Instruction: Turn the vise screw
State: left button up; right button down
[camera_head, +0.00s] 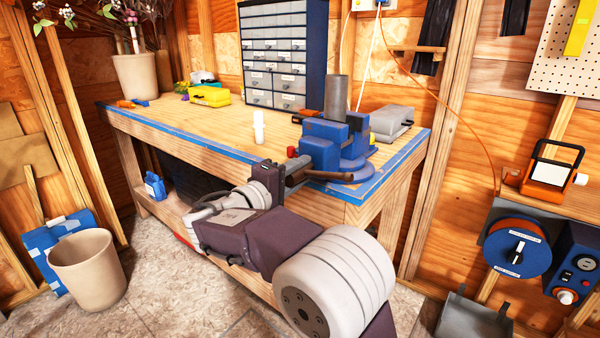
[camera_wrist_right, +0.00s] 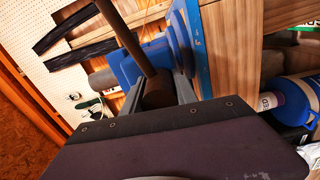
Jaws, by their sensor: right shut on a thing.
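The blue vise (camera_head: 335,145) is mounted at the right front corner of the workbench, and part of it shows in the right wrist view (camera_wrist_right: 150,62). A brown handle bar (camera_head: 318,176) sticks out at the front of its screw. In the right wrist view the bar (camera_wrist_right: 128,38) runs up and left from the round brown screw end (camera_wrist_right: 158,94). My right gripper (camera_head: 282,175) is at the vise's front, its fingers (camera_wrist_right: 160,92) shut on the screw end. The grip's far side is hidden. My left gripper is not in view.
The wooden workbench (camera_head: 190,125) has a blue edge. A white bottle (camera_head: 258,126), a yellow case (camera_head: 209,96) and a drawer cabinet (camera_head: 285,55) stand on it. A grey block (camera_head: 392,122) lies right of the vise. A beige bin (camera_head: 88,268) stands on the floor at left.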

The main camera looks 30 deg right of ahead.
aim_at(287, 179)
jog(key=shift+f, duration=0.25)
dwell(0.4)
jog(key=c, duration=1)
grip_release()
jog(key=shift+o, duration=0.2)
jog(key=shift+a+r, duration=0.1)
jog(key=shift+r, duration=0.05)
jog(key=shift+s, duration=0.1)
jog(key=p+v, duration=0.1)
jog(key=v, duration=0.7)
jog(key=shift+r, duration=0.1)
jog(key=shift+s+a, duration=0.15)
jog(key=shift+a, duration=0.3)
